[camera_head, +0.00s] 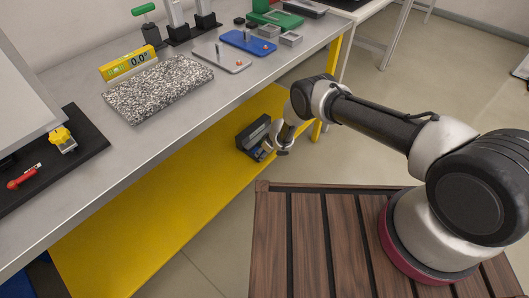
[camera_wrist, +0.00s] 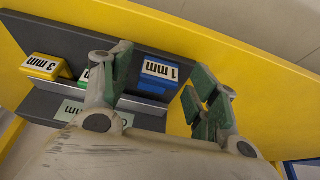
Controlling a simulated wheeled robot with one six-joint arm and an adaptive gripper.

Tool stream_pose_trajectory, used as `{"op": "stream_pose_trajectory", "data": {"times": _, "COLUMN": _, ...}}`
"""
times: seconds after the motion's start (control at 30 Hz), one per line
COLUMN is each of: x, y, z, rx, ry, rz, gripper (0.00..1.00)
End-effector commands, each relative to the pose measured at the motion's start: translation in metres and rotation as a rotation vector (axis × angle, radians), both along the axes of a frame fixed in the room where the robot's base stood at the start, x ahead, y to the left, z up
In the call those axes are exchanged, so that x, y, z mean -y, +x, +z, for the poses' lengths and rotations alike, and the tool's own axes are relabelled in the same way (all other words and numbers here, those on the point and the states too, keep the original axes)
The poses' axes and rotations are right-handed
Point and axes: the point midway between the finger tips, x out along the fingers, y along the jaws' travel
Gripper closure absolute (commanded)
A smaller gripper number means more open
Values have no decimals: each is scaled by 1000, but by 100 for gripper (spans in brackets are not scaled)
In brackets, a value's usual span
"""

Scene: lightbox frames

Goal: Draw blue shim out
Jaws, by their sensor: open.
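The blue shim (camera_wrist: 154,87) with a white "1 mm" label stands in a dark grey holder (camera_wrist: 45,103) on the yellow lower shelf. In the wrist view my gripper (camera_wrist: 162,70) is open, with one green-padded finger on each side of the blue shim. I cannot tell whether either pad touches it. In the head view my gripper (camera_head: 270,150) is at the holder (camera_head: 246,140), and the shim is too small there to make out clearly.
A yellow "3 mm" shim (camera_wrist: 49,66) sits in the same holder. A green shim (camera_wrist: 86,76) between them is mostly hidden by my left finger. The yellow shelf (camera_head: 160,215) is largely clear, under the grey bench top (camera_head: 185,115).

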Motion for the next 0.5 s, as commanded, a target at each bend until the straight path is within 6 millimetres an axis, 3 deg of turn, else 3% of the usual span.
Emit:
{"op": "stream_pose_trajectory", "data": {"times": 0.3, "x": 0, "y": 0, "z": 3, "rx": 1, "ry": 2, "rz": 0, "gripper": 39}}
{"op": "stream_pose_trajectory", "data": {"times": 0.5, "x": 5, "y": -3, "z": 23, "rx": 0, "ry": 2, "rz": -1, "gripper": 39}}
